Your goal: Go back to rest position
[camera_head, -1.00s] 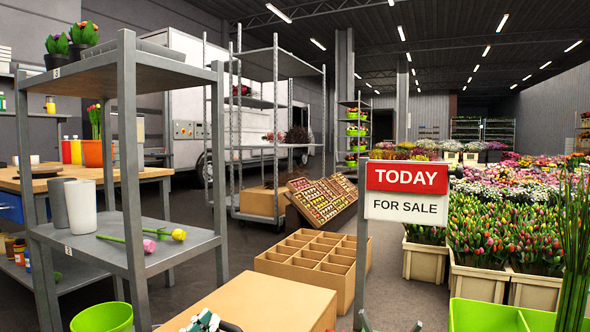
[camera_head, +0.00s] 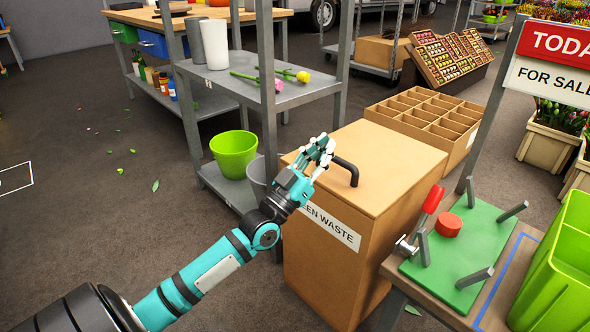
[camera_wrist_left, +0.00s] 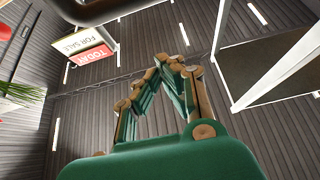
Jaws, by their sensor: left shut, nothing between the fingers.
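My left gripper (camera_head: 318,155) is shut and empty. It is in front of the green waste bin (camera_head: 330,250), close to the bin's dark handle (camera_head: 344,170) on the lid; I cannot tell whether they touch. In the left wrist view the fingers (camera_wrist_left: 168,62) come together at their tips, with nothing between them, against the ceiling. My left arm reaches in from the lower left. My right gripper is not in view.
A green board (camera_head: 470,245) with pegs and a lime crate (camera_head: 560,280) are at right. Floor at left is mostly clear.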

